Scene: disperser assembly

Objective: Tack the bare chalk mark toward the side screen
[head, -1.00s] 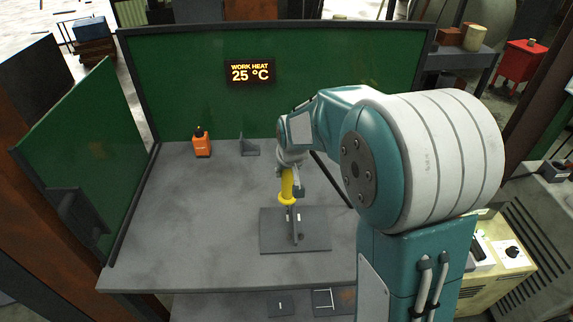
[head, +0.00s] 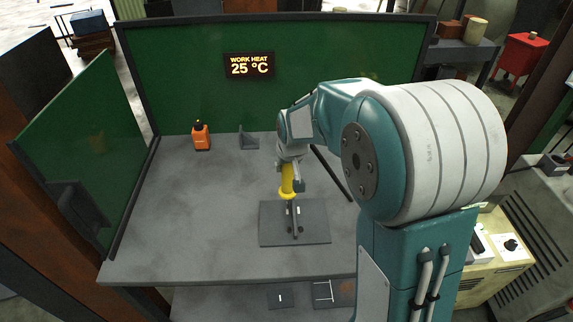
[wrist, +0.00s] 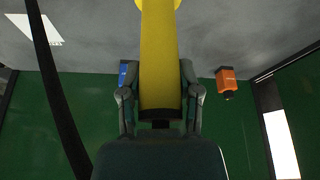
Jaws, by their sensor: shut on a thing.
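My gripper (head: 297,178) is shut on a yellow torch-like tool (head: 287,184), which points down over the dark base plate (head: 269,234) on the bench. In the wrist view the yellow tool (wrist: 158,50) lies between the two fingers of my gripper (wrist: 159,90). A thin upright piece (head: 295,229) stands on the plate, with small pale marks near it. The marks are too small to tell bare from tacked. The tool's tip is near the upright's far end; contact cannot be told. The green side screen (head: 70,140) stands at the left.
A green back screen (head: 190,70) bears a display reading 25 °C (head: 249,66). The bench's left half is clear. A lower shelf holds flat pieces.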

